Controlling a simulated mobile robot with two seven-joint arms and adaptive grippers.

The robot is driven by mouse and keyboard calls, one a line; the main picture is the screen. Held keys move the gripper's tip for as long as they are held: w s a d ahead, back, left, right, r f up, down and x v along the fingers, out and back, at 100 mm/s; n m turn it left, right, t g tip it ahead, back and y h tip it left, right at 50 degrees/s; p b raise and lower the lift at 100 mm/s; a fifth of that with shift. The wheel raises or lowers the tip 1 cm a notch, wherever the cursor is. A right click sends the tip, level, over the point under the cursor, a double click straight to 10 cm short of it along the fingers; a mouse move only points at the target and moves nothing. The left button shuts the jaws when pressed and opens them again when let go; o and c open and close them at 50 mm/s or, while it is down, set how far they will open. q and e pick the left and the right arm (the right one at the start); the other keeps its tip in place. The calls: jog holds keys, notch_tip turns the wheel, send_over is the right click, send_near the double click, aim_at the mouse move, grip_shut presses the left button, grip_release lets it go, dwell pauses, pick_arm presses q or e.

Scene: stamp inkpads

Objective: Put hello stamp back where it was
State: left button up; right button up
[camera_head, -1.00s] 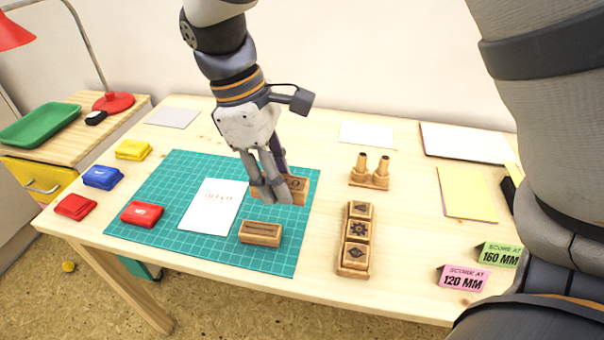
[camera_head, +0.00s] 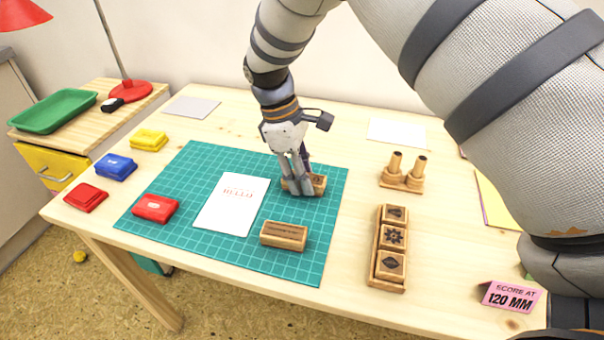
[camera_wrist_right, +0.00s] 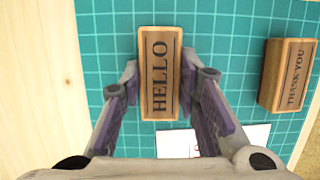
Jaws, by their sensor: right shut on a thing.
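The hello stamp (camera_wrist_right: 160,75) is a wooden block with HELLO in dark letters on top. It shows between the fingers in the right wrist view, and partly behind them in the head view (camera_head: 318,183). My right gripper (camera_head: 297,190) is shut on it, a finger at each long side, over the right part of the green cutting mat (camera_head: 325,215). The fingers also show in the right wrist view (camera_wrist_right: 160,88). The stamp is at or just above the mat; I cannot tell which. My left gripper is not in view.
The thank-you stamp (camera_head: 284,236) lies on the mat in front, near a white card (camera_head: 231,205) printed HELLO. A red inkpad (camera_head: 156,208) is on the mat's left. A wooden tray of stamps (camera_head: 388,248) and a two-peg holder (camera_head: 402,172) stand right of the mat.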

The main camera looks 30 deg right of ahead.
jog(key=shift+f, duration=0.15)
jog(key=o, duration=1)
jog(key=v, duration=1.2)
jog(key=shift+r, duration=0.2)
